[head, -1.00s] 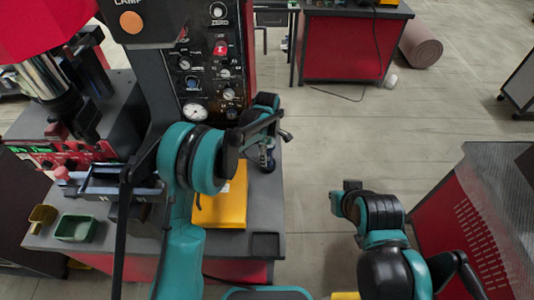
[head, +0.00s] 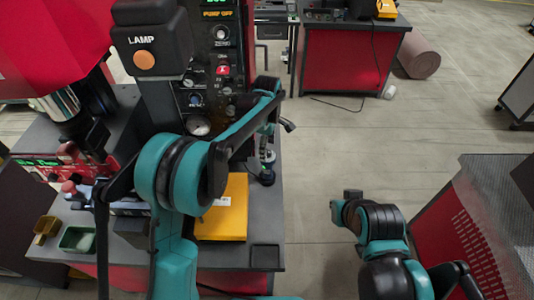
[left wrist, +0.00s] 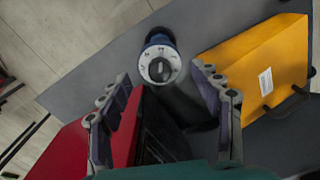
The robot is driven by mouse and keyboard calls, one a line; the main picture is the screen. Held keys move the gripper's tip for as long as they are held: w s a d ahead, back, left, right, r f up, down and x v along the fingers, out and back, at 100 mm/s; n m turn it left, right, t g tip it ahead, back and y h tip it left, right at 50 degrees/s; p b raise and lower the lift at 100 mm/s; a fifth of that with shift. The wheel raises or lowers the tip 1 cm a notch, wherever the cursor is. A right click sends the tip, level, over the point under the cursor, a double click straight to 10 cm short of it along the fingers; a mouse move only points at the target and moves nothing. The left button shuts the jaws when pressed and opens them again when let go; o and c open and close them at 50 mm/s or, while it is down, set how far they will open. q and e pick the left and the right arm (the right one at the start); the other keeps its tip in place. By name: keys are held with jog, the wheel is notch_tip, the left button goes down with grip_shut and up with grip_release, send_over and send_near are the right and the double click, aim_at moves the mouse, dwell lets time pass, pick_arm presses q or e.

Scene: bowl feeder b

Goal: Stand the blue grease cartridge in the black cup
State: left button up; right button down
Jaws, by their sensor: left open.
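The blue grease cartridge seems to be the upright blue cylinder with a pale, marked round top and dark centre (left wrist: 160,66) in the left wrist view. It stands on the grey bench, and it shows small and partly hidden in the head view (head: 267,177). My left gripper (head: 265,152) points down over it. In the left wrist view its two fingers (left wrist: 162,84) are spread on either side, apart from the cartridge. I cannot clearly make out the black cup. My right gripper (head: 343,203) hangs over the floor, its jaws unclear.
A yellow case (head: 222,215) lies on the bench beside the cartridge. The control panel (head: 207,75) and lamp box (head: 148,45) rise behind. A green tray (head: 77,239) and a brown scoop (head: 46,228) are at the left. A dark square (head: 265,257) lies near the front right corner.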

pick_arm(q)
jog(key=shift+a+r, duration=0.1)
jog(key=shift+r, duration=0.35)
jog(key=s+a+r+m+t, duration=0.3)
jog(key=s+a+r+m, duration=0.3)
jog(key=s+a+r, duration=0.5)
jog(key=s+a+f+m+t, duration=0.1)
jog(key=s+a+m+t, duration=0.1)
jog(key=s, duration=0.6)
jog(key=s+a+f+m+t, duration=0.2)
jog(key=s+a+m, duration=0.2)
jog(key=s+m, duration=0.2)
jog(key=shift+s+a+f, duration=0.2)
jog(key=shift+s+a, duration=0.05)
jog(key=shift+s, duration=0.6)
